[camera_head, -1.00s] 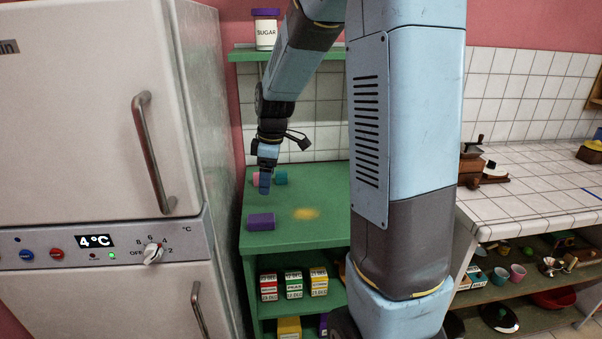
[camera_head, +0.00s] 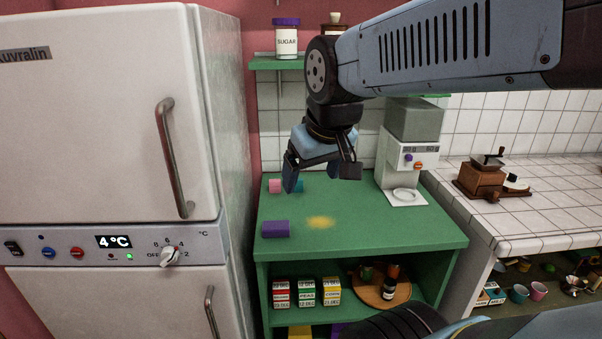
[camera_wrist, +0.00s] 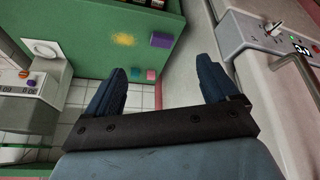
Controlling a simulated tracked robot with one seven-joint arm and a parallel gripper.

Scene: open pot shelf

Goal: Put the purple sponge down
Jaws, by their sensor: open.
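The purple sponge (camera_head: 276,229) lies on the green top of the shelf unit (camera_head: 400,233), at its left side near the front. It also shows in the wrist view (camera_wrist: 162,40), beyond the fingers and apart from them. My gripper (camera_head: 315,180) is open and empty, in the air over the back of the green top. In the wrist view its two blue fingers (camera_wrist: 165,82) stand wide apart with nothing between them. A yellow stain (camera_head: 321,222) marks the green top to the right of the sponge.
A pink item (camera_head: 275,186) and a teal item (camera_head: 299,186) sit at the back left of the green top. A coffee machine (camera_head: 408,150) stands at the back right. The fridge (camera_head: 115,130) rises close on the left. The front right of the top is clear.

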